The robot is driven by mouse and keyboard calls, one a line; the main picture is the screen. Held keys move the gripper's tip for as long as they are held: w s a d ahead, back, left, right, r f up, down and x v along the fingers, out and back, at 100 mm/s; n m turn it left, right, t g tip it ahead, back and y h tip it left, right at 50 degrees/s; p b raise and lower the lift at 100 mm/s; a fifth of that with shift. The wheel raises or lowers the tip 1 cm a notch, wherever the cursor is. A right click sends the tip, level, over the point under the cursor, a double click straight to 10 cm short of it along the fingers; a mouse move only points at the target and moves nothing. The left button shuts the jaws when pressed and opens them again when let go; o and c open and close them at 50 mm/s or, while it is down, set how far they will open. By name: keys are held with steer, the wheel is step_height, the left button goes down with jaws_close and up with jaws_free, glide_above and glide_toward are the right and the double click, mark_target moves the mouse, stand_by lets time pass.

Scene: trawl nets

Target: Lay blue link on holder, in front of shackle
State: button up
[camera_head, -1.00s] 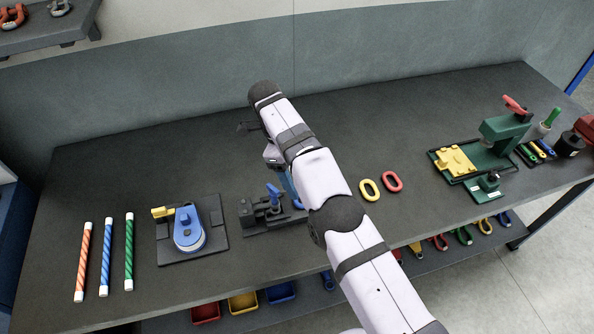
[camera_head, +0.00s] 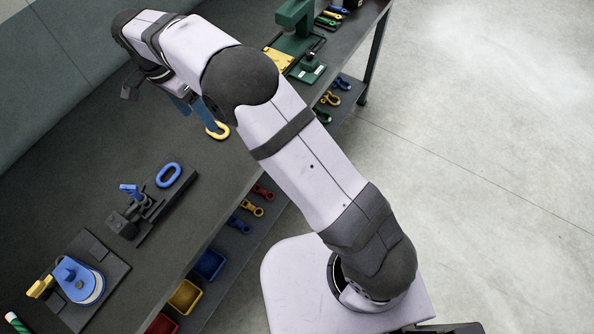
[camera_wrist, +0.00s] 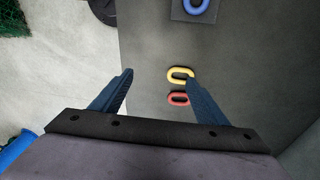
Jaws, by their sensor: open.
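The blue link (camera_head: 169,175) is an oval ring near a dark fixture with a blue lever (camera_head: 137,210), which may be the holder. In the wrist view the blue link (camera_wrist: 197,5) shows at the top edge, over a dark grey plate (camera_wrist: 178,14). My gripper (camera_wrist: 158,75) is open and empty. Its blue fingers (camera_head: 188,107) show partly behind my arm in the head view, apart from the blue link. The yellow link (camera_wrist: 179,75) and red link (camera_wrist: 178,99) lie nearer the right finger. I cannot tell which shackle is meant; several lie on the lower shelf.
A blue pulley block (camera_head: 74,275) sits on a plate at lower left. The yellow link (camera_head: 217,130) is partly hidden by my arm. A green fixture (camera_head: 297,22) stands at the far end. Coloured bins (camera_head: 186,296) and shackles (camera_head: 250,209) are on the lower shelf.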

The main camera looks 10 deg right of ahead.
steer(key=s+d+r+n, duration=0.1)
steer(key=s+d+n, duration=0.2)
steer(key=d, duration=0.8)
steer(key=s+d+f+n+y, duration=0.1)
steer(key=s+d+f+n, duration=0.1)
steer(key=s+d, duration=0.5)
steer(key=s+d+f+n+y, duration=0.1)
steer(key=s+d+n, duration=0.3)
steer(key=s+d, duration=0.4)
steer(key=s, duration=0.4)
steer(key=shift+s+d+f+n, duration=0.2)
steer(key=shift+d+f+n, duration=0.1)
steer(key=shift+f+n, duration=0.1)
